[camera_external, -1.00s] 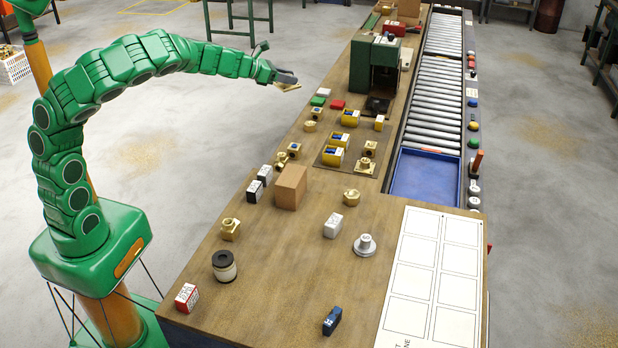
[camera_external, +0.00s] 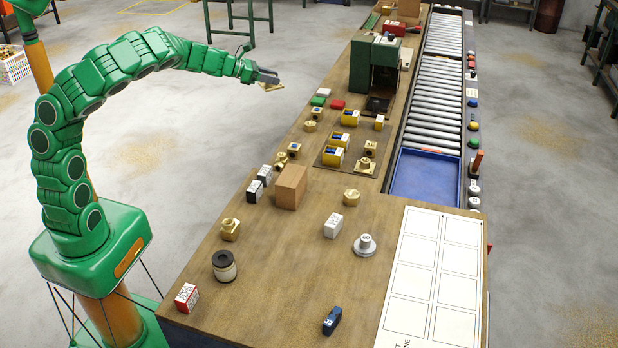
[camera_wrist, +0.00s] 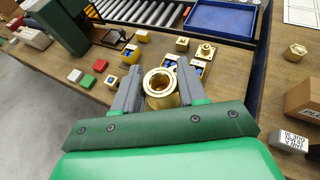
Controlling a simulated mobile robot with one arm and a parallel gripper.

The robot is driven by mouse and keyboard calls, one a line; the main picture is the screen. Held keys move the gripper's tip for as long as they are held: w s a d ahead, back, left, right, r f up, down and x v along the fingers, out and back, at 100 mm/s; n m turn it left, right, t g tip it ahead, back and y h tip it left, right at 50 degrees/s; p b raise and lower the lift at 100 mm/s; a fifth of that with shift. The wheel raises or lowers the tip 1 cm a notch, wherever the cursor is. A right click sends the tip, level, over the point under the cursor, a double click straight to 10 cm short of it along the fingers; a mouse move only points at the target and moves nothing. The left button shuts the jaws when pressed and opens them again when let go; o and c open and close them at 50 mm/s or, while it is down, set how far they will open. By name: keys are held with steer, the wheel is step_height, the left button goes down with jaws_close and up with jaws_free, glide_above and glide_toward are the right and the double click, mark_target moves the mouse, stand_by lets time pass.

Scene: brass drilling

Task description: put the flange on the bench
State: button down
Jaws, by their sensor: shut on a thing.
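My gripper (camera_external: 268,80) is shut on a brass flange (camera_wrist: 160,88), in the air left of the far part of the bench in the external view. In the wrist view the flange shows as a round ring with an open bore between my two grey fingers (camera_wrist: 152,92). In the external view only a small brass edge of it (camera_external: 273,87) shows below the fingers. The wooden bench (camera_external: 290,250) runs from the near right to the back, and its top also shows in the wrist view (camera_wrist: 262,100). The flange is apart from the bench.
The bench holds a green machine (camera_external: 375,65), yellow bins (camera_external: 334,156) on a mat, a cardboard box (camera_external: 291,187), a grey flanged part (camera_external: 365,245) and several brass fittings. A roller conveyor (camera_external: 440,100) and blue tray (camera_external: 424,177) lie right. Bare wood shows at the near middle.

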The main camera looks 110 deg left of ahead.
step_height(320, 180, down, 16)
glide_above(303, 142)
steer(key=d, duration=0.1)
steer(key=shift+s+f, duration=0.15)
steer(key=shift+f, duration=1.3)
steer(key=shift+s+f, duration=0.15)
steer(key=shift+f, duration=1.25)
steer(key=shift+s+f, duration=0.15)
steer(key=shift+f, duration=1.3)
steer(key=shift+w+a+f, duration=0.35)
steer(key=shift+a+f, duration=0.15)
steer(key=shift+f, duration=1.7)
steer(key=c, duration=0.6)
jaws_free()
steer(key=shift+f, duration=0.1)
